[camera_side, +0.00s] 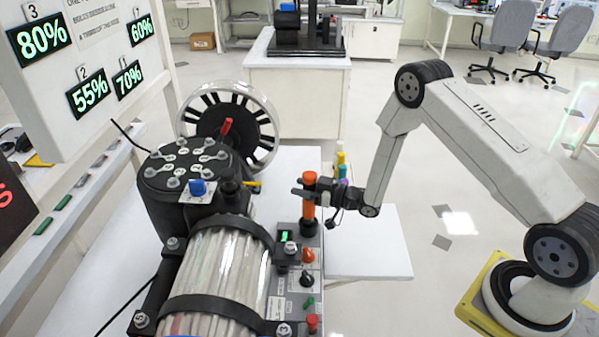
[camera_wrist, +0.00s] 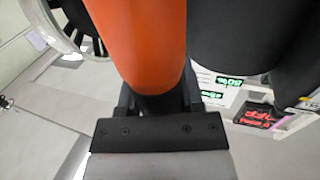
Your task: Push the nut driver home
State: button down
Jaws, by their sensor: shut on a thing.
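The nut driver (camera_side: 310,188) has an orange-red handle and stands upright at the right side of the chassis rig. Its lower end meets a dark round holder (camera_side: 308,228) on the rig's edge; how deep it sits I cannot tell. My gripper (camera_side: 308,193) comes in level from the right and is shut on the handle. In the wrist view the orange handle (camera_wrist: 140,45) fills the space at the jaws, and its far end is out of view. The wrist view does not show the driver's tip.
The chassis rig's black drum top (camera_side: 185,160) with numbered bolts stands left of my gripper, with a spoked wheel (camera_side: 262,120) behind. A control strip with knobs (camera_side: 307,256) lies in front of the holder. Yellow and teal handles (camera_side: 341,165) stand just behind my gripper. White table (camera_side: 370,250) to the right is clear.

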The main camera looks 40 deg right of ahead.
jog(key=shift+f, duration=0.95)
dwell(1.1)
jog(key=shift+c, duration=0.7)
grip_release()
jog(key=shift+f, duration=0.1)
jog(key=v, duration=0.7)
jog(key=shift+s+d, duration=0.15)
jog(key=shift+s, duration=0.25)
